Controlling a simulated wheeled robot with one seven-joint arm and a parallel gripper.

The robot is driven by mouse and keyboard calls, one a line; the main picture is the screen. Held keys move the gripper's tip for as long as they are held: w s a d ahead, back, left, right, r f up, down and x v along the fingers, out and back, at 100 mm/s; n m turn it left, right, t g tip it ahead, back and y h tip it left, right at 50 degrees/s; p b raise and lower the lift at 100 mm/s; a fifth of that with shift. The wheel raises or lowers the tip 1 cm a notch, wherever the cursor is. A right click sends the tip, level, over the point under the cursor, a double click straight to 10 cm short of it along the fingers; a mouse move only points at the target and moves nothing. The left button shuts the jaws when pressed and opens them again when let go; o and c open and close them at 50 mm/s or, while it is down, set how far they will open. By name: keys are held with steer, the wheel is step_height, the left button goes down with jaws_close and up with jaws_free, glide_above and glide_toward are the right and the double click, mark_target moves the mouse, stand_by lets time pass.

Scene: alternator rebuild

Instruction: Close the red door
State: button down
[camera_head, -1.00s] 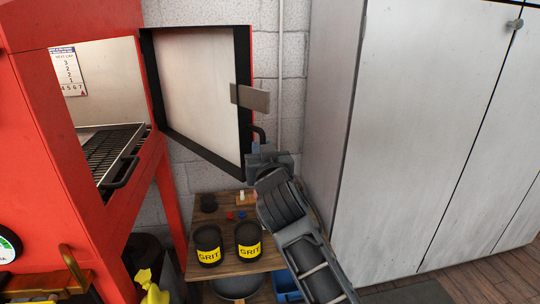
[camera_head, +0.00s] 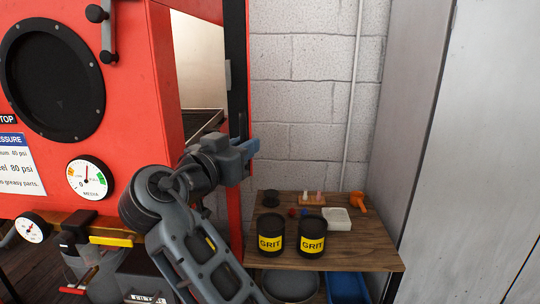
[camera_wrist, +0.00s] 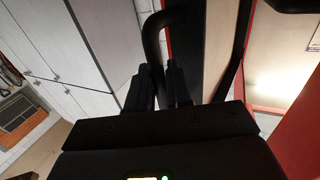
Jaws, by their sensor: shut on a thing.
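The red door (camera_head: 237,75) of the red blasting cabinet (camera_head: 150,80) stands partly open. It shows nearly edge-on, with its black inner frame facing the opening. Through the gap I see the pale inside (camera_head: 197,60) and part of the grate (camera_head: 202,122). My gripper (camera_head: 254,148) is at the door's lower part. In the wrist view my gripper (camera_wrist: 164,85) has its two fingers close together on the black door handle (camera_wrist: 154,40), a bent bar. The door's black frame (camera_wrist: 217,40) is beside it. In the head view the handle is hidden behind my gripper.
A wooden side table (camera_head: 350,245) with two black grit cans (camera_head: 271,240), a white dish (camera_head: 338,219) and an orange tool (camera_head: 358,201) stands below right. A grey cabinet (camera_head: 460,150) bounds the right.

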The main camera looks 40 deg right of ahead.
steer(key=shift+w+a+r+g, duration=0.15)
steer(key=shift+w+a+g, duration=0.35)
steer(key=shift+w+a, duration=0.25)
steer(key=shift+d+r, duration=0.1)
steer(key=c, duration=1.1)
jaws_free()
steer(key=shift+c, duration=0.2)
steer(key=shift+f, duration=0.2)
steer(key=v, duration=0.7)
steer(key=shift+a, duration=0.4)
steer(key=shift+r, duration=0.1)
